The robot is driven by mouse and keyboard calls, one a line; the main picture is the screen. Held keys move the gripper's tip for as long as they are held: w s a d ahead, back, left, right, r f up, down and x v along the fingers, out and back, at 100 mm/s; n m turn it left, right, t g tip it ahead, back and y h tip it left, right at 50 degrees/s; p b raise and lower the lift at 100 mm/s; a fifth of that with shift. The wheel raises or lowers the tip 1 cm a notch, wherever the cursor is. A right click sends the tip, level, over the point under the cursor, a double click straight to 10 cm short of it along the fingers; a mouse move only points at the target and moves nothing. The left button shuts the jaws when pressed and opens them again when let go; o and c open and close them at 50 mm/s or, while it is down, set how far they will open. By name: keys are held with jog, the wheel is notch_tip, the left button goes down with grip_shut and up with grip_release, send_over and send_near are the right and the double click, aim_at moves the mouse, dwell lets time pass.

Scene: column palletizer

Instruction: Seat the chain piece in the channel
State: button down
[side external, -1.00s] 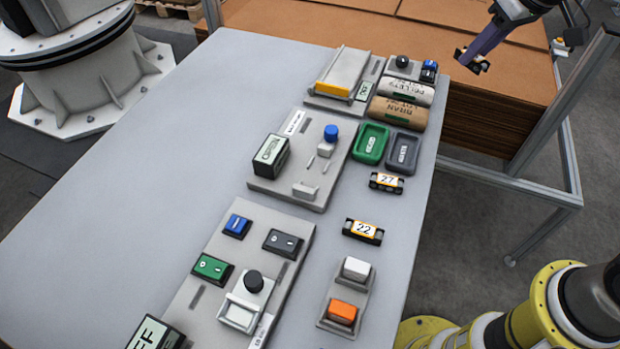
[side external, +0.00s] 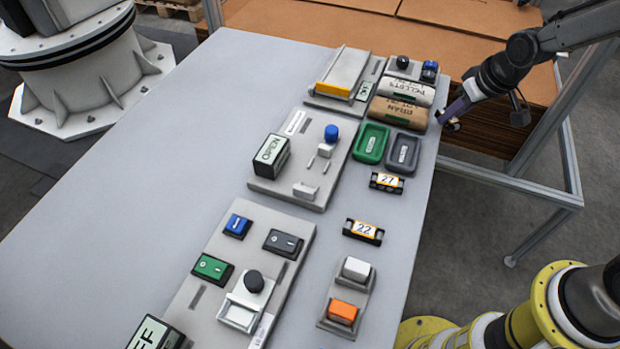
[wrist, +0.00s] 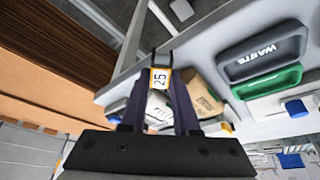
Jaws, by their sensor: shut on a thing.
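My gripper (side external: 451,117) is at the far right edge of the table, beside the brown bag, in the side view. In the wrist view its purple fingers (wrist: 160,94) are shut on a chain piece (wrist: 160,78) with a white and orange label reading 25. In the side view this piece is small and dark, partly hidden at the fingertips. Two black chain pieces, 27 (side external: 387,181) and 22 (side external: 362,231), lie apart on the table. I cannot tell for certain which part is the channel; a grey fixture (side external: 345,68) with a yellow bar stands at the back.
The brown bag (side external: 399,113) and white bag (side external: 406,91) lie near my gripper. Green (side external: 371,143) and grey (side external: 403,153) trays stand in front of them. Panels with buttons and an OPEN display (side external: 271,156) fill the middle. The table's left side (side external: 150,180) is clear.

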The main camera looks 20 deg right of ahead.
jog(key=shift+s, duration=0.1)
dwell(0.7)
jog(key=shift+s+m+h, duration=0.4)
jog(key=shift+s+m, duration=0.05)
jog(key=shift+m, duration=0.55)
jog(key=m, duration=0.1)
jog(key=r+m+h, duration=0.1)
jog(key=shift+w+d+m, duration=0.15)
jog(key=shift+w+m, duration=0.05)
jog(key=shift+m, duration=0.2)
jog(key=w+a+r+m, duration=0.1)
jog(key=w+a+r+m+g+h, duration=0.1)
jog(key=a+m, duration=0.1)
jog(key=shift+a+r+m, duration=0.15)
jog(key=shift+r+m, duration=0.05)
jog(key=shift+m, duration=0.1)
jog(key=w+a+r+m+g+h, duration=0.1)
jog(key=a+r, duration=0.1)
jog(key=a, duration=0.8)
jog(key=a+r+m, duration=0.2)
jog(key=a+r, duration=0.1)
jog(key=a, duration=0.8)
jog(key=s+a+f+n, duration=0.2)
jog(key=s+a, duration=0.2)
jog(key=a, duration=0.4)
jog(key=shift+t+y, duration=0.3)
jog(key=shift+w+a+f, duration=0.15)
jog(key=shift+f, duration=2.25)
jog(key=shift+f, duration=0.7)
